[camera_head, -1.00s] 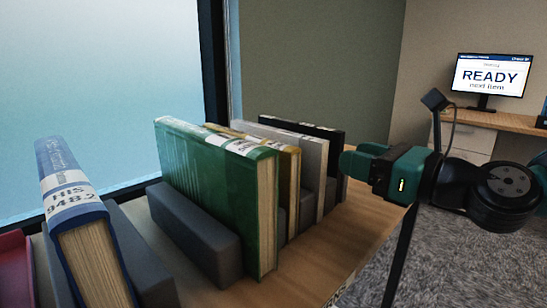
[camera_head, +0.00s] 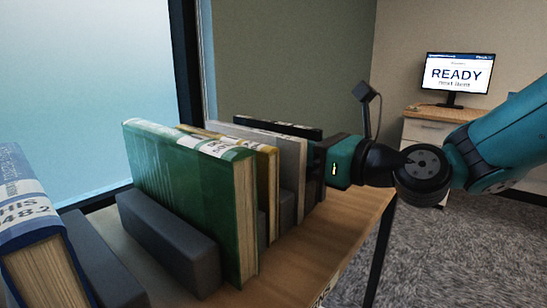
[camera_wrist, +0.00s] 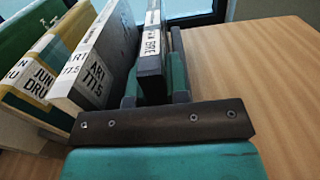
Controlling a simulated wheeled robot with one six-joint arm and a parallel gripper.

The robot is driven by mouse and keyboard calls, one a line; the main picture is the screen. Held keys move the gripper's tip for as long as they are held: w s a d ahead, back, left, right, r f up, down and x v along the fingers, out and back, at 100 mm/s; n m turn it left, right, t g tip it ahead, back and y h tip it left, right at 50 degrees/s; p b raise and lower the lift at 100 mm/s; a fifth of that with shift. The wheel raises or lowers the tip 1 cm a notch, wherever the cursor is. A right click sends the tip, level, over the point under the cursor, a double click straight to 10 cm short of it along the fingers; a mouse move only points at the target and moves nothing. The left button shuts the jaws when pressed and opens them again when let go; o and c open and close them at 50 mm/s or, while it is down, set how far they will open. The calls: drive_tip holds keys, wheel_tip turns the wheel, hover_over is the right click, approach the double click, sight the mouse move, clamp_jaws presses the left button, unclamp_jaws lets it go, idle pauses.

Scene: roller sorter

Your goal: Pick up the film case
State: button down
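The film case looks to be the thin black case (camera_wrist: 151,60) with a white spine label, at the end of the row in the wrist view. In the head view its black top (camera_head: 278,128) shows behind the grey book. My gripper (camera_wrist: 156,85) is at the spine side of this case, with one teal finger on each side of it. The left finger lies between the case and the grey-white book. Only narrow gaps, if any, show beside the case, so I cannot tell whether the fingers press on it. In the head view the fingertips are hidden behind the books.
A grey-white book (camera_head: 260,144), a yellow book (camera_head: 268,190) and a large green book (camera_head: 190,185) stand in the row beside grey dividers (camera_head: 165,240). A blue book (camera_head: 40,240) stands at the left. The wooden top (camera_wrist: 255,60) right of the case is clear. A monitor (camera_head: 458,75) reads READY.

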wheel_tip(320, 180, up, 20)
drive_tip(key=p, duration=0.8)
drive_tip(key=shift+p, duration=0.4)
